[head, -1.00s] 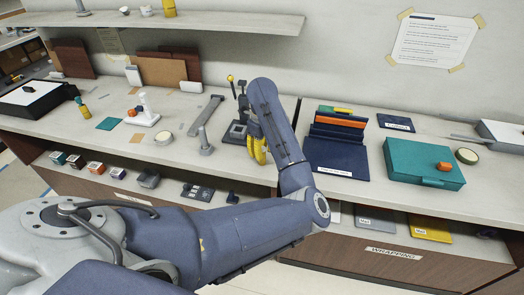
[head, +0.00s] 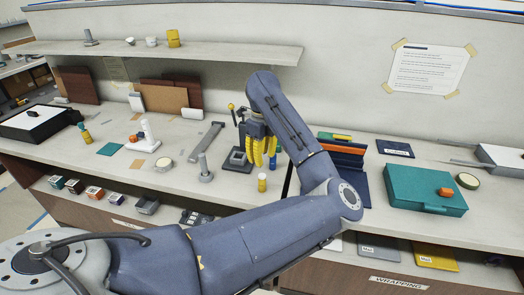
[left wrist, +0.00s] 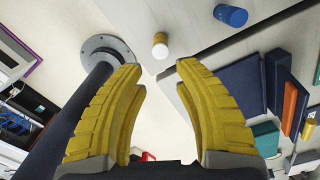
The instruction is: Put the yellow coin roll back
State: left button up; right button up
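The yellow coin roll (head: 262,183) is a small upright cylinder with a pale top, standing alone on the counter near its front edge. It also shows in the left wrist view (left wrist: 160,47), beyond and between the fingertips. My left gripper (head: 264,160) has yellow fingers and hangs above and behind the roll, apart from it. In the left wrist view the fingers (left wrist: 155,72) are spread with nothing between them. A blue roll (head: 273,160) stands just behind, partly hidden by the fingers; it also shows in the left wrist view (left wrist: 231,15). My right gripper is out of view.
A dark stand (head: 237,160) is close left of the gripper, with a grey post (head: 205,168) farther left. A navy rack (head: 340,150) and a teal case (head: 420,188) are to the right. A shelf (head: 230,50) runs above. Bare counter lies around the roll.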

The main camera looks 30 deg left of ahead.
pick_arm(q)
jog(key=shift+r, duration=1.1)
